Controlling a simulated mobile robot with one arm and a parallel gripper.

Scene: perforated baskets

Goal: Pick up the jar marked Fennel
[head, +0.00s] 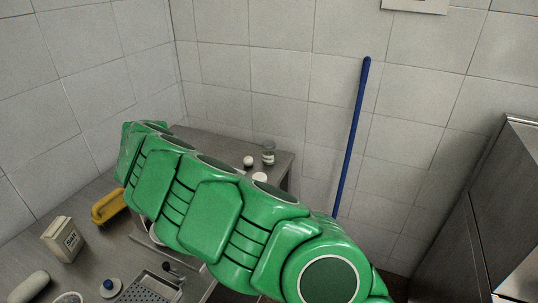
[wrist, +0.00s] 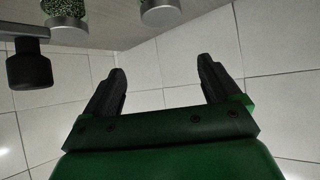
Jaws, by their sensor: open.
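In the head view, a small glass jar (head: 268,152) with greenish contents stands near the back right of the steel counter. Its label is too small to read, so I cannot tell if it is Fennel. The wrist view shows a jar with green contents (wrist: 65,12) at the upper left and a second jar (wrist: 160,12) at the top centre, both cut by the edge. No name is legible on them. My gripper (wrist: 161,68) is open and empty, below and apart from both jars in the picture. In the head view my green arm hides the gripper.
A white round item (head: 248,161) sits beside the jar. A lettered carton (head: 63,240), a yellow item (head: 107,207) and a perforated metal basket (head: 150,289) are at the left. A blue pole (head: 350,140) leans on the wall. A dark object (wrist: 28,66) hangs left in the wrist view.

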